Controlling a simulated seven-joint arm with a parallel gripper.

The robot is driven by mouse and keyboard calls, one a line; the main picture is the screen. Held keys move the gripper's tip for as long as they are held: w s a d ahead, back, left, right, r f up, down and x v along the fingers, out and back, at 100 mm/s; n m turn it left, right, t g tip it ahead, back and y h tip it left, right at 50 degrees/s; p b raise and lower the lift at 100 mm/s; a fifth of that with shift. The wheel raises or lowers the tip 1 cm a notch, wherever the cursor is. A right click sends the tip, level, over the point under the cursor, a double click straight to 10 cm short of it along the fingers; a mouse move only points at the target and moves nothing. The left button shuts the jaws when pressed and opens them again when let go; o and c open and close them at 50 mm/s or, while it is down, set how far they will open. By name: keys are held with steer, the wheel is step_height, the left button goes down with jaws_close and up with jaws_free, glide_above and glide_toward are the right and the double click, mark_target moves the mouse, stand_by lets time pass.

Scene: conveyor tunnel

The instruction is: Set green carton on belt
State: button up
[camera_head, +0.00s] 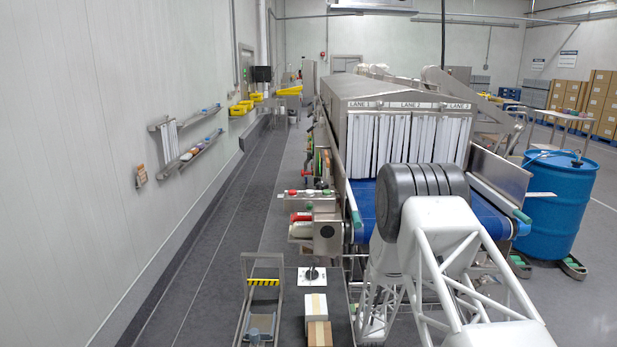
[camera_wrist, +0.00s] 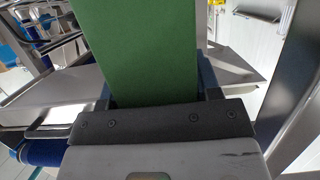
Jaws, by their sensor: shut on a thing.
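The green carton (camera_wrist: 138,45) fills the upper middle of the wrist view. My gripper (camera_wrist: 157,84) is shut on it, with a dark finger at each side of the carton. The carton's far end runs out of the top of the wrist view. In the head view my white arm hides the gripper and the carton. The blue belt (camera_head: 364,200) runs into the steel tunnel (camera_head: 350,92), under white strip curtains labelled as lanes. The visible part of the belt in front of the curtains looks bare; my arm covers much of it.
Steel side rails (camera_head: 502,172) flank the belt. A control box (camera_head: 312,202) with buttons stands left of it. Two small cartons (camera_head: 317,306) sit on a dark surface at the front. A blue drum (camera_head: 556,205) stands on the right. The floor at left is clear.

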steer(key=s+f, duration=0.8)
steer(key=f, duration=0.2)
stand_by(2.3)
